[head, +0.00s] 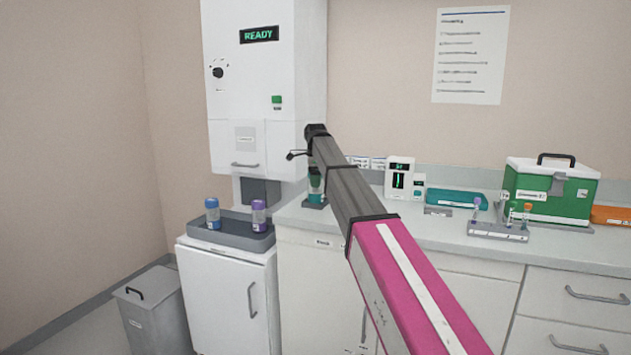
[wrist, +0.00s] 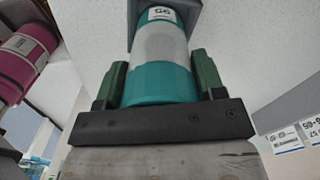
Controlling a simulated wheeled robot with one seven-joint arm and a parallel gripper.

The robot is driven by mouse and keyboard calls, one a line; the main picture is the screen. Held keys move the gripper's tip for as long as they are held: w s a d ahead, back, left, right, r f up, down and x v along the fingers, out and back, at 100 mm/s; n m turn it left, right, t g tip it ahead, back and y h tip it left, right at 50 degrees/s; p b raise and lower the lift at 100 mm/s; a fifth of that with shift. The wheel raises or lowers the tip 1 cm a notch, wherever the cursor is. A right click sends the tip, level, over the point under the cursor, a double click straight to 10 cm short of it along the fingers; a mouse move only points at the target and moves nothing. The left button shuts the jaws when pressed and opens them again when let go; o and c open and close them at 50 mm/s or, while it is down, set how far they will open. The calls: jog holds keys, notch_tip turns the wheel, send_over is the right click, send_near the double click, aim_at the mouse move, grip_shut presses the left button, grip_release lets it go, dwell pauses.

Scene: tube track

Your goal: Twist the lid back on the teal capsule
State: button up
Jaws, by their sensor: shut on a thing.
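The teal capsule (wrist: 160,42) has a pale middle and a label at its far end in the wrist view. Its near end is a wide teal cap (wrist: 160,84), which looks like the lid. My gripper (wrist: 161,78) has one green finger on each side of this teal cap and is shut on it. The far end of the capsule meets a dark grey holder (wrist: 190,14). In the head view the capsule (head: 315,197) stands upright at the counter's left end, below my gripper (head: 315,174), partly hidden by my arm. Whether the lid is fully seated cannot be seen.
A grey tray (head: 190,229) with blue-topped (head: 212,213) and purple-topped (head: 258,215) capsules sits on a low cabinet at left. A white machine (head: 262,90) reads READY. On the counter (head: 420,235) are a small device (head: 399,178), tube rack (head: 497,232) and green box (head: 548,192).

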jog(key=shift+m, duration=0.4)
jog(key=o, duration=1.2)
jog(key=shift+c, duration=0.2)
notch_tip(320, 180, up, 10)
jog(key=shift+f, duration=0.15)
jog(key=shift+r, duration=0.6)
